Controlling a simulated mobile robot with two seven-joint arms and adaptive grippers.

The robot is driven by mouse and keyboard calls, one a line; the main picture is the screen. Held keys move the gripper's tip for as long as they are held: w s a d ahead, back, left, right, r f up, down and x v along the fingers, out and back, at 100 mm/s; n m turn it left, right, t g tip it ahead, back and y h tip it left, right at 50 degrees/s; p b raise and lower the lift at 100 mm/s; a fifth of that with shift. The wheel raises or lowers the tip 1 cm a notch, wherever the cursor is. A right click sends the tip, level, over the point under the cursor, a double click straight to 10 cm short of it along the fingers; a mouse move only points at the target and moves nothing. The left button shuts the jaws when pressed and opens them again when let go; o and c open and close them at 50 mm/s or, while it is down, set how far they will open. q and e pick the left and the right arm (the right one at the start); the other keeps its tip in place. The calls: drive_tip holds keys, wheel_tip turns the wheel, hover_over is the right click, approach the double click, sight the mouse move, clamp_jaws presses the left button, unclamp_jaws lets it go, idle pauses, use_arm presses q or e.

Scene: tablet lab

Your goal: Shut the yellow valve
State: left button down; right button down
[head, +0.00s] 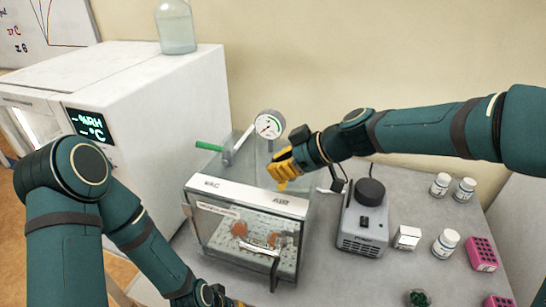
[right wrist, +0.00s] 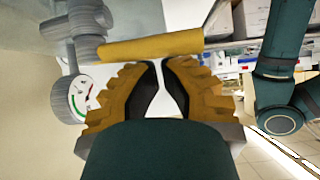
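The yellow valve's handle (right wrist: 150,45) shows in the right wrist view as a yellow bar lying across, just beyond my right fingertips. My right gripper (right wrist: 163,64) has its fingertips close together, with a narrow gap and nothing seen between them. Whether it touches the handle I cannot tell. In the head view my right gripper (head: 284,167) is above the back right of the vacuum box (head: 250,195), and I cannot tell the yellow handle apart from its yellow fingers. My left gripper (head: 218,298) is low at the bottom edge, mostly cut off.
White bottles (head: 446,243) and pink racks (head: 482,254) lie farther right. A white oven (head: 150,95) stands at left.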

idle(0.4)
drive_tip(key=shift+d+f+n+g+b, duration=0.1)
drive_tip(key=shift+d+n+g+b, duration=0.2)
drive_tip(key=shift+b, duration=0.4)
drive_tip(key=shift+s+a, duration=0.1)
